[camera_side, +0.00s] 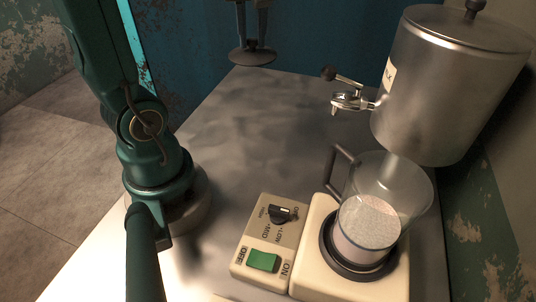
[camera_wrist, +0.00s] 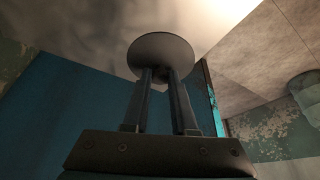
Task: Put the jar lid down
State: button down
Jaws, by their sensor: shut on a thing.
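The jar lid (camera_side: 252,56) is a round, flat, dark metal disc at the top of the side view. My gripper (camera_side: 251,42) points down and is shut on the lid's knob, with the disc hanging below the fingers. The lid is near the far edge of the metal table (camera_side: 235,110); I cannot tell whether it touches the surface. In the wrist view, the lid (camera_wrist: 162,56) covers the ends of the two fingers, and its knob is mostly hidden between them.
A glass jug (camera_side: 405,185) with pale contents stands on a cream hot plate (camera_side: 312,245) with a dial and a green switch. A metal milk tank (camera_side: 425,100) with a tap (camera_side: 350,99) is at the right. The table's middle is clear.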

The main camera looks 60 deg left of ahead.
jog(key=s+a+f+n+g+h, duration=0.2)
jog(key=s+a+f+n+g, duration=0.5)
jog(key=n, duration=0.9)
jog(key=shift+t, duration=0.8)
jog(key=w+d+f, duration=0.7)
jog(key=shift+w+d, duration=0.15)
jog(key=shift+d, duration=0.1)
jog(key=shift+f, duration=2.05)
jog(key=shift+f, duration=0.15)
jog(key=c, duration=0.7)
grip_release()
